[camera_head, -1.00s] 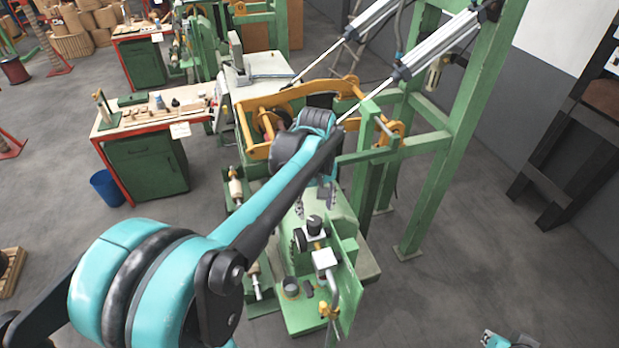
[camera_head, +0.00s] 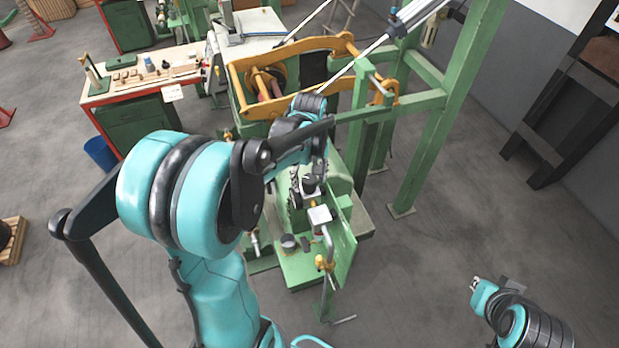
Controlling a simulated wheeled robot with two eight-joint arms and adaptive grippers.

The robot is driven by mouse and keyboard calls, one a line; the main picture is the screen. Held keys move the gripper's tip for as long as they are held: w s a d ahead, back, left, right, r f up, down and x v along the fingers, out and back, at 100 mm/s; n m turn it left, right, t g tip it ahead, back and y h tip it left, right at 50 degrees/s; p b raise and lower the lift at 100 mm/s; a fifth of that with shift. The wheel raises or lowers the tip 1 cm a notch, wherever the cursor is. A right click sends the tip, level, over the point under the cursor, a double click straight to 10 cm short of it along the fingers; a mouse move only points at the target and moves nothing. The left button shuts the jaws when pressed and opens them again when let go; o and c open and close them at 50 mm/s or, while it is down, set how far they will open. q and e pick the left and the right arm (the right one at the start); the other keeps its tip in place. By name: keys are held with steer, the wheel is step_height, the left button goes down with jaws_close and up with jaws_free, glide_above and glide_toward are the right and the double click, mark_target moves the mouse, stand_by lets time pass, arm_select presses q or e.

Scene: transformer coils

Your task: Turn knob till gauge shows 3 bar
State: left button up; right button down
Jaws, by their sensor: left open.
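My left gripper (camera_head: 308,175) is at the green test stand, with its fingers open and pointing down at the black knob (camera_head: 310,185). The fingertips appear to be on either side of the knob's top; I cannot tell whether they touch it. The pressure gauge (camera_head: 295,199) is a dark round disc seen nearly edge-on, just left of and below the knob. Its dial and needle cannot be read from here.
A white block (camera_head: 319,215) and a pipe with a yellow valve (camera_head: 325,263) stand in front of the knob. A green upright plate (camera_head: 345,250) borders the stand's right side. A yellow frame (camera_head: 310,55) and a green post (camera_head: 450,110) rise behind.

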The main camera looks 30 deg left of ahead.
arm_select(q)
steer(key=shift+w+a, duration=0.1)
steer(key=c, duration=1.2)
steer(key=shift+o, duration=0.2)
steer(key=shift+m, duration=0.4)
steer(key=shift+f+m+b, duration=0.1)
steer(key=shift+m+b, duration=0.7)
steer(key=shift+m, duration=0.2)
steer(key=m+b, duration=0.2)
steer(key=m, duration=0.2)
steer(key=shift+m, duration=0.3)
steer(key=m+b, duration=0.1)
steer(key=m, duration=0.3)
steer(key=shift+m, duration=0.3)
steer(key=shift+m+b, duration=0.6)
steer(key=shift+m, duration=1.2)
